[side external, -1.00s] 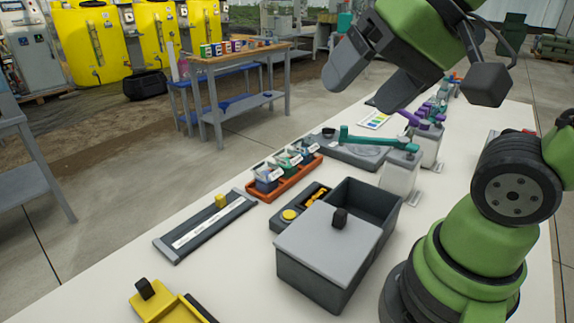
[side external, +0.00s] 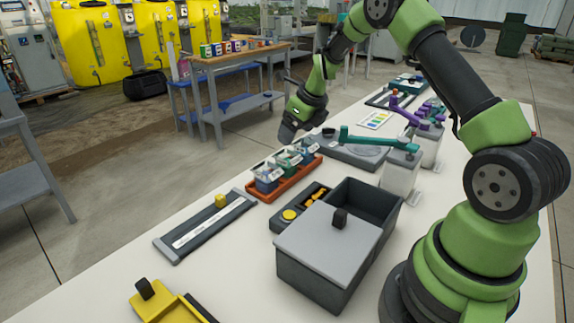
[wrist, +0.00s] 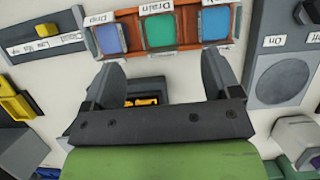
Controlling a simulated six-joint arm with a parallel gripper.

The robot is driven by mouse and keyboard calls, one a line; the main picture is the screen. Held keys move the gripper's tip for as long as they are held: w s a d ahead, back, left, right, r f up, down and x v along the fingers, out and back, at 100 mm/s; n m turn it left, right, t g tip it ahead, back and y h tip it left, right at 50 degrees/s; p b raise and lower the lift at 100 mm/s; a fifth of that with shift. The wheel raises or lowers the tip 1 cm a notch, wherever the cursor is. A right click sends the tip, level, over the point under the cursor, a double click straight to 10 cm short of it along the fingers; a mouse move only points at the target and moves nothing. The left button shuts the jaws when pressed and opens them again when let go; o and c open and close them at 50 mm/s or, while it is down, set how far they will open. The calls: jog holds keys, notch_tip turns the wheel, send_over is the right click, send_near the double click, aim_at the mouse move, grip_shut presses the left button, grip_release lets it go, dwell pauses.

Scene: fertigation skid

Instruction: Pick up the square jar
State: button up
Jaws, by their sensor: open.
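Three square-looking jars stand in an orange tray (side external: 270,194), each with a label. In the wrist view they are a blue jar (wrist: 110,39) labelled Drip, a green jar (wrist: 160,32) labelled Drain and another blue jar (wrist: 215,24) whose label is cut off. I cannot tell which is the square jar meant. In the side view my gripper (side external: 287,133) hangs in the air near the far end of the tray, pointing down. In the wrist view my gripper (wrist: 161,63) is open and empty, its fingers apart just below the tray's near edge.
A grey bin with a lid (side external: 325,245) stands near the tray. A long grey slider panel (side external: 205,226) lies to its left.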

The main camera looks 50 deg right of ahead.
aim_at(287, 164)
jog(key=x, duration=1)
jog(key=shift+s+a+f, duration=0.1)
jog(key=shift+f, duration=0.1)
jog(key=c, duration=1.1)
